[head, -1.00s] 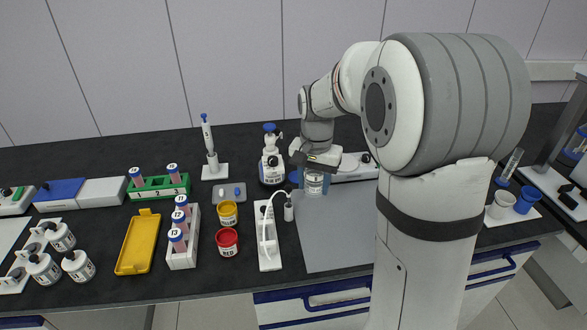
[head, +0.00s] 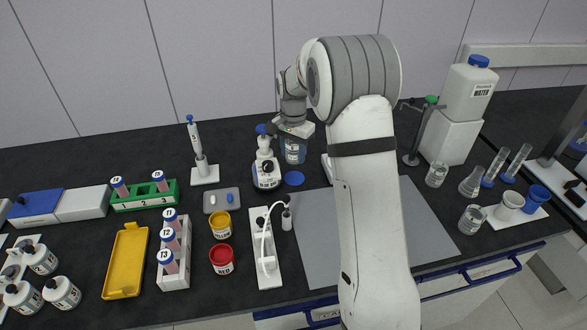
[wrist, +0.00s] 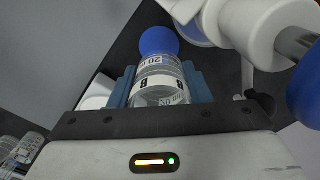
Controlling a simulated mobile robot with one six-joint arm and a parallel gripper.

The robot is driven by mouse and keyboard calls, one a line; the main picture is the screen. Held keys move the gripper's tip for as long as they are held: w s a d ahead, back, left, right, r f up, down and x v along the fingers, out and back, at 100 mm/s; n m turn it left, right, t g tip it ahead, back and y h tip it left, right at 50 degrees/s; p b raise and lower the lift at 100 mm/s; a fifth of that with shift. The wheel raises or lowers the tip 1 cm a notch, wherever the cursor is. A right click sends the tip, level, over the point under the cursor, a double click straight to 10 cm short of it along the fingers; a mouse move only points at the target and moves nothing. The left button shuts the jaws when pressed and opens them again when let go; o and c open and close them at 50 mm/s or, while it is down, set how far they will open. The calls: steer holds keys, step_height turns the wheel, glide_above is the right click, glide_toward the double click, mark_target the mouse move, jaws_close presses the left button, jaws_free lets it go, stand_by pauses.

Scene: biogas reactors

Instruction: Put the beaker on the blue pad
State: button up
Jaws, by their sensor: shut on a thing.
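The beaker (head: 293,152) is clear with a white label band. My gripper (head: 295,143) is shut on it, and its dark base hides the top of the beaker. In the wrist view the beaker (wrist: 160,88) sits between the two blue fingers of my gripper (wrist: 160,82), with a letter B on its label. The blue pad (head: 293,178) is a small round disc on the dark counter, with its top clear. It shows just below the beaker in the head view. In the wrist view the pad (wrist: 158,41) shows beyond the beaker. The exact height of the beaker is unclear.
A blue-topped dispenser bottle (head: 266,172) stands close on the left of the pad. A grey mat (head: 310,240) lies in front, partly hidden by my arm. A white stand with a hose (head: 263,250) is front left. Glassware (head: 472,218) stands on the right.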

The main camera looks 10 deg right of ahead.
mark_target(294, 179)
steer(key=shift+f+p, duration=0.3)
steer(key=shift+f, duration=3.3)
steer(key=shift+s, duration=0.1)
steer(key=shift+f, duration=0.15)
steer(key=o, duration=0.7)
